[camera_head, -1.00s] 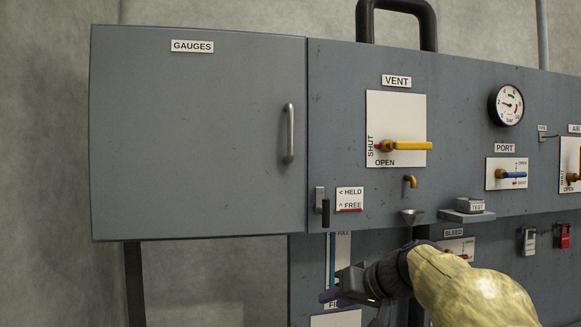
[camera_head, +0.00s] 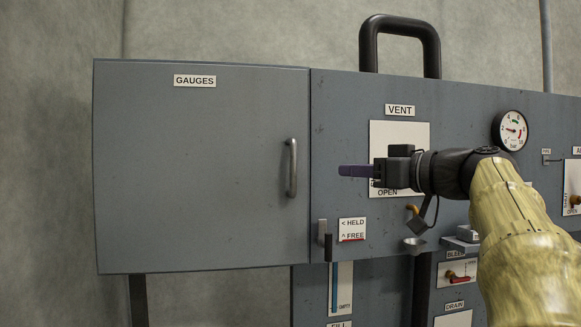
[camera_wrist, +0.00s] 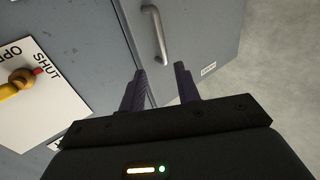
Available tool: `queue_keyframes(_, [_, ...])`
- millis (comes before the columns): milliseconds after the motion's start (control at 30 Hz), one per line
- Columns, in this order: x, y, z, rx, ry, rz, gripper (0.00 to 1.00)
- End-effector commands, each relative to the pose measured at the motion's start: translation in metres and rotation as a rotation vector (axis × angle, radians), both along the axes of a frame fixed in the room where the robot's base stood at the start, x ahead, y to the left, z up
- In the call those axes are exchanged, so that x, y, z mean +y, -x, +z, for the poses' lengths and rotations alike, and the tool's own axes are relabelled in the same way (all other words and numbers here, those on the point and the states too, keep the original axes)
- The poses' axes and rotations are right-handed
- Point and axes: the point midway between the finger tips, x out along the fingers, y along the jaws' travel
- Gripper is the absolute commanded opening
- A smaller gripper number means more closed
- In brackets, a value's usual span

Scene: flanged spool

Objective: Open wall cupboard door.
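The wall cupboard door (camera_head: 200,170), a grey panel labelled GAUGES, is closed, flush beside the panel on its right. Its vertical metal handle (camera_head: 291,168) is near the door's right edge. My gripper (camera_head: 342,171) is to the right of the handle, in front of the VENT plate, pointing left and apart from the handle. In the wrist view, my gripper's two dark fingers (camera_wrist: 160,88) are spread with a gap between them and nothing held. The handle also shows in the wrist view (camera_wrist: 157,35), just beyond the fingertips.
The VENT plate (camera_head: 410,132) is partly hidden behind my gripper; its yellow lever shows in the wrist view (camera_wrist: 12,87). A small latch (camera_head: 325,240) by the HELD/FREE label sits below right of the door. A gauge (camera_head: 510,130) is farther right. Bare wall lies left.

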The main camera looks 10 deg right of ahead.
Motion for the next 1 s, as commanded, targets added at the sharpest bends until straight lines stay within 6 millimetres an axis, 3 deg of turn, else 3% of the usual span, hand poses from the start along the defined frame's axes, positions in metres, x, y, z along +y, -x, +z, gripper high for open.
queue_keyframes(633, [0.069, -0.092, 0.004, 0.004, -0.001, 0.016, 0.32])
queue_keyframes(1000, [0.095, -0.134, 0.002, 0.003, -0.001, 0.011, 0.32])
